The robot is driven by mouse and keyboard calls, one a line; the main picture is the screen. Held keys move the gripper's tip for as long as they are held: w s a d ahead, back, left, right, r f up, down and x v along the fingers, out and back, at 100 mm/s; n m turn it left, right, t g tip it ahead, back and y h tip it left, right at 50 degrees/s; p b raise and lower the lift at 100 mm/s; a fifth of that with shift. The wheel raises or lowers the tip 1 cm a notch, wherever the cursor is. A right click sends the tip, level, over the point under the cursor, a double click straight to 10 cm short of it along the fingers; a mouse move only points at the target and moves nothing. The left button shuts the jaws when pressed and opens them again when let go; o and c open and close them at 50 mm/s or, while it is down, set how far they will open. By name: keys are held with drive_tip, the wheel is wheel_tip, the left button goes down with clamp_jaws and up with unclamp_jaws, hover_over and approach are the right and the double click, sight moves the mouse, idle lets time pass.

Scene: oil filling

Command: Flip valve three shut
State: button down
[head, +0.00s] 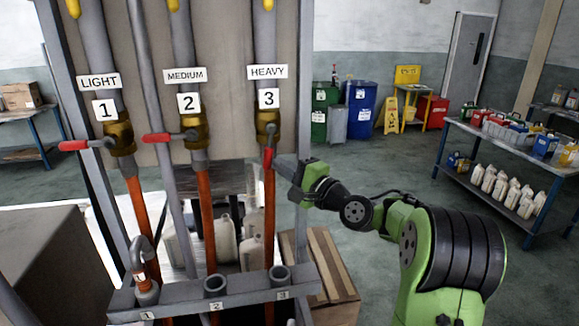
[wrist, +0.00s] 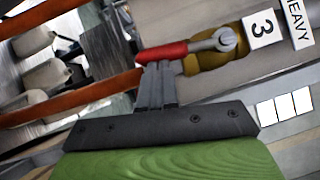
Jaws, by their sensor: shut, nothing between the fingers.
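Valve three (head: 267,122) is the brass valve under the "3" and "HEAVY" labels. Its red handle (head: 269,163) points down, in line with the pipe. In the wrist view the brass body (wrist: 213,58) and the red handle (wrist: 162,53) show clearly. My gripper (head: 276,162) is shut and empty, just right of the handle. In the wrist view its fingertips (wrist: 158,68) are right at the handle's side, overlapping its edge; I cannot tell whether they touch.
Valve one (head: 120,138) and valve two (head: 194,131) have red handles pointing left, across their pipes. A grey rail (head: 240,296) with numbered holders runs below. Orange hoses hang from the valves. A wooden crate (head: 326,265) stands lower right. Open floor lies right of the rack.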

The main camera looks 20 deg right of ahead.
sight(269, 170)
drive_tip(key=a+m+t, duration=0.1)
drive_tip(key=a+m+b, duration=0.1)
drive_tip(key=a+m+t, duration=0.1)
drive_tip(key=m, duration=0.1)
drive_tip(key=shift+w+a+f+t+h, duration=0.1)
drive_tip(key=shift+w+f+t+h, duration=0.15)
drive_tip(key=shift+w+t+h, duration=0.05)
drive_tip(key=w+a+r+m+t+h+p, duration=0.1)
drive_tip(key=a+r+m+h, duration=0.4)
drive_tip(key=m+h, duration=0.7)
drive_tip(key=shift+w+a+r+m+t+p, duration=0.25)
drive_tip(key=shift+a+m+t+p, duration=0.8)
drive_tip(key=shift+m, duration=2.75)
drive_tip(key=shift+d+t+b, duration=0.25)
drive_tip(key=shift+t+b, duration=0.1)
drive_tip(key=shift+b, duration=0.2)
